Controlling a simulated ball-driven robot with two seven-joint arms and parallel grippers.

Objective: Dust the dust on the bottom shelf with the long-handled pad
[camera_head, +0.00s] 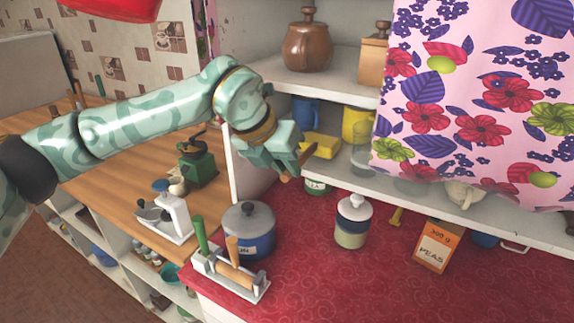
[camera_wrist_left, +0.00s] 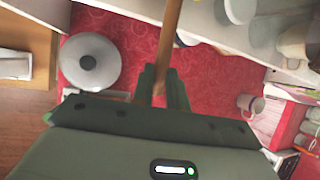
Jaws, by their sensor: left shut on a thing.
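My left gripper (camera_head: 284,165) is shut on the brown wooden handle (camera_head: 306,156) of the long-handled pad, in front of the left end of the lower shelf (camera_head: 345,170). A yellow block (camera_head: 322,145), which looks like the pad, is at the handle's far end, at the lower shelf's opening. I cannot tell whether it touches the shelf. In the left wrist view the fingers (camera_wrist_left: 163,88) close around the handle (camera_wrist_left: 171,30), which runs up out of the picture. I cannot make out any dust. The patterned pink curtain (camera_head: 480,100) hides much of the shelves. My right gripper is not in view.
On the lower shelf are a blue mug (camera_head: 306,112), a yellow mug (camera_head: 357,124) and a clear glass (camera_head: 364,150). A lidded pot (camera_head: 248,230), a jar (camera_head: 352,222) and a peas box (camera_head: 437,246) stand on the red counter (camera_head: 330,285). A brown pot (camera_head: 308,45) stands on the upper shelf.

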